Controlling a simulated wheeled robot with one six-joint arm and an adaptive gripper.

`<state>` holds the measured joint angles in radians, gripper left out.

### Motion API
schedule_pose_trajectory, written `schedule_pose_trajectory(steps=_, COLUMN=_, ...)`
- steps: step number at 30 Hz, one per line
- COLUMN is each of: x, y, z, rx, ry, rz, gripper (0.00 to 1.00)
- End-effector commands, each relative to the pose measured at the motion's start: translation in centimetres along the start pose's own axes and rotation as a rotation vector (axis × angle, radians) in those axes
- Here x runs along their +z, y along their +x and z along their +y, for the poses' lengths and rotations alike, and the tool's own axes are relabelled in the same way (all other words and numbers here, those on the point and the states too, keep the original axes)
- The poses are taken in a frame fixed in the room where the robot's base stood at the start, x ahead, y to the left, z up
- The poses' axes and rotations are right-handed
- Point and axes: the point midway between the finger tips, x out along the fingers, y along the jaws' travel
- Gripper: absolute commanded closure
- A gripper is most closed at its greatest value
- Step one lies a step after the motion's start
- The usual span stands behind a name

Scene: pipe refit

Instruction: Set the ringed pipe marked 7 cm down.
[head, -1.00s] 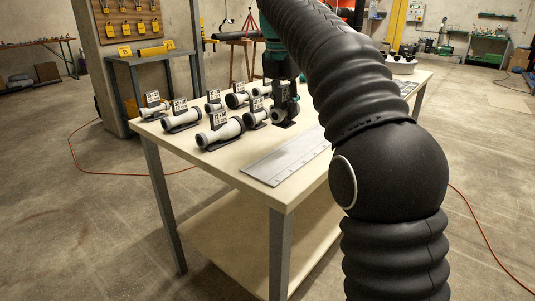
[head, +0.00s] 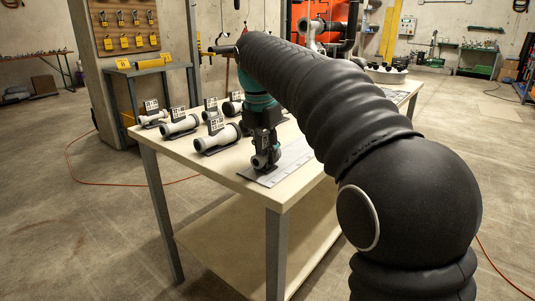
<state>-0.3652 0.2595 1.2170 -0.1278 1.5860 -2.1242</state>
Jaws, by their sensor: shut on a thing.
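My gripper (head: 264,151) points down over the near part of the table (head: 210,163). The pipe is low over the near left end of a flat grey metal plate (head: 290,163). I cannot tell whether it touches the plate. Its marking and any ring are too small to read.
Several white pipes with black parts stand in holders with black-and-white tags on the table's left half, such as this near one (head: 217,139). My arm hides much of the table's right side.

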Motion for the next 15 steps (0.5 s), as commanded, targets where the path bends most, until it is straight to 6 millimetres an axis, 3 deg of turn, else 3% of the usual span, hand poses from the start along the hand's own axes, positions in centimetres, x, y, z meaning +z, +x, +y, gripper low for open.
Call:
schedule_pose_trajectory(steps=7, x=0.07, y=0.24, z=-0.08, rx=0.0, ry=0.002, rz=0.0, gripper=1.0)
schedule_pose_trajectory(steps=8, x=0.08, y=0.26, z=-0.08, rx=0.0, ry=0.002, rz=0.0, gripper=0.72)
schedule_pose_trajectory(steps=10, x=0.1, y=0.23, z=-0.08, rx=0.0, ry=0.003, rz=0.0, gripper=0.55)
schedule_pose_trajectory(steps=11, x=0.11, y=0.23, z=-0.09, rx=0.0, ry=0.003, rz=0.0, gripper=0.5)
schedule_pose_trajectory(steps=15, x=0.13, y=0.23, z=-0.1, rx=0.0, ry=0.003, rz=0.0, gripper=0.5)
